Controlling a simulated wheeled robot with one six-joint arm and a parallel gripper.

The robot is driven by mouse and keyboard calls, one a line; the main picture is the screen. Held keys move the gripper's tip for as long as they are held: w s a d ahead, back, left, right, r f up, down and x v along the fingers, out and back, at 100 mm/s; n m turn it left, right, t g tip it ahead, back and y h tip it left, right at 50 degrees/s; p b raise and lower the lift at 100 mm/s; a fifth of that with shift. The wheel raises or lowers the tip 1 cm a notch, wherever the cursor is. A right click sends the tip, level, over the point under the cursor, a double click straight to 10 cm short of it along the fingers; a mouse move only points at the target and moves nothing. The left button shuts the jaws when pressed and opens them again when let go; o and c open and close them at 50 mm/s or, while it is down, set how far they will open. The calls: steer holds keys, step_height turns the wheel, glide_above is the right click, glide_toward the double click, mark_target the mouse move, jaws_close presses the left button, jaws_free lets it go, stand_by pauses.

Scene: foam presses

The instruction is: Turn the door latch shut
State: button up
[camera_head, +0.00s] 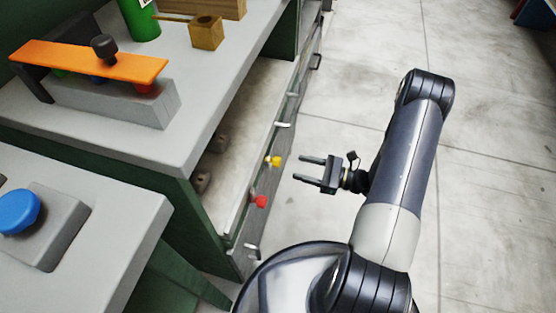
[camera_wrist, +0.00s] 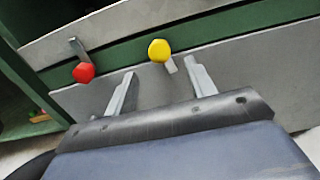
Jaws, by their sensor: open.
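Two levers with round knobs stick out from the grey front panel of the bench: a yellow knob (camera_head: 273,161) and a red knob (camera_head: 260,201). I cannot tell which one is the door latch. My gripper (camera_head: 298,168) is open and empty, to the right of the panel, with its fingers pointing at it. It is apart from the yellow knob by a short gap. In the wrist view the yellow knob (camera_wrist: 159,50) shows between and beyond the two fingertips (camera_wrist: 160,68). The red knob (camera_wrist: 84,72), on a short metal lever, lies left of the left finger.
Small metal handles (camera_head: 282,124) stick out along the same front. Above it, the grey worktop (camera_head: 185,150) carries an orange bar (camera_head: 95,62), a green cylinder (camera_head: 141,20) and a wooden block (camera_head: 206,32). A blue button (camera_head: 18,212) is at left.

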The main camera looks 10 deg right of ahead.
mark_target(278, 162)
steer(key=b+x, duration=0.1)
steer(key=x, duration=0.7)
steer(key=shift+a, duration=0.25)
steer(key=shift+c, duration=0.5)
steer(key=c, duration=0.9)
steer(key=shift+o, duration=0.2)
steer(key=shift+m, duration=1.1)
steer(key=o, duration=1)
steer(key=shift+c, duration=0.2)
